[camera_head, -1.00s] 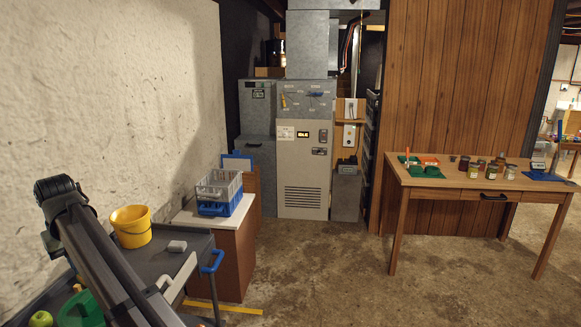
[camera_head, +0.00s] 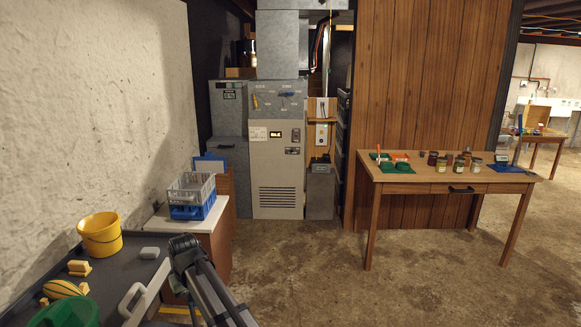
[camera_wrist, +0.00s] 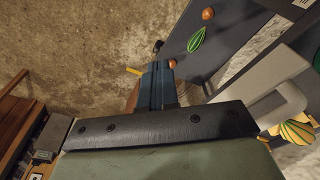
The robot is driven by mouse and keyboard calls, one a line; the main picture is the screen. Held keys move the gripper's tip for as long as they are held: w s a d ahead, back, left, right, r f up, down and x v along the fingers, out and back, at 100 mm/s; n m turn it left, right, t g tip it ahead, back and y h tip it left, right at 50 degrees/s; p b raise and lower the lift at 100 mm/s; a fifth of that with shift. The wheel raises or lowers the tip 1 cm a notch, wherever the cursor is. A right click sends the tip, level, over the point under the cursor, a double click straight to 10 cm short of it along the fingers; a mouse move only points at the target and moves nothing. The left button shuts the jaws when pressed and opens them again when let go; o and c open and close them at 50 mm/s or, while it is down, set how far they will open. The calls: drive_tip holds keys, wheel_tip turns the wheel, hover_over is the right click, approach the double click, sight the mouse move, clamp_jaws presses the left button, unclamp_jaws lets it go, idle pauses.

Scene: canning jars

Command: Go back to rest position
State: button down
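My arm (camera_head: 205,285) rises from the bottom of the head view, its dark upper joint in front of the cart's right side. My gripper (camera_wrist: 158,66) is not visible in the head view. In the wrist view a dark bolted bar crosses the lower part, and narrow blue-grey parts, apparently my fingers, extend beyond it over the floor. Any gap between them cannot be made out. Nothing is seen held. Several jars, among them a dark red one (camera_head: 432,158) and a pale one (camera_head: 476,165), stand on the wooden table (camera_head: 415,178), far from my arm.
The concrete floor (camera_head: 310,280) before the table is clear.

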drive_tip(key=s+d+f+m, duration=0.15)
drive_tip(key=d+f, duration=0.45)
drive_tip(key=d, duration=0.6)
drive_tip(key=s+d+f+m, duration=0.15)
drive_tip(key=d+f, duration=0.45)
drive_tip(key=d, duration=0.6)
drive_tip(key=d+f+m, duration=0.3)
drive_tip(key=d+f, duration=0.4)
drive_tip(key=d, duration=0.6)
drive_tip(key=s+d+f+m+g, duration=0.1)
drive_tip(key=s+d+f, duration=0.1)
drive_tip(key=s+d, duration=0.3)
drive_tip(key=s+d+f+m, duration=0.1)
drive_tip(key=s+d+f, duration=0.2)
drive_tip(key=d, duration=0.3)
drive_tip(key=s+f+g, duration=0.3)
drive_tip(key=s+f, duration=0.7)
drive_tip(key=s, duration=0.4)
drive_tip(key=s+f+g, duration=0.3)
drive_tip(key=s+f, duration=0.7)
drive_tip(key=s, duration=0.5)
drive_tip(key=shift+s+f+g+h, duration=0.15)
drive_tip(key=shift+s+g+h, duration=0.15)
drive_tip(key=shift+g+h, duration=0.1)
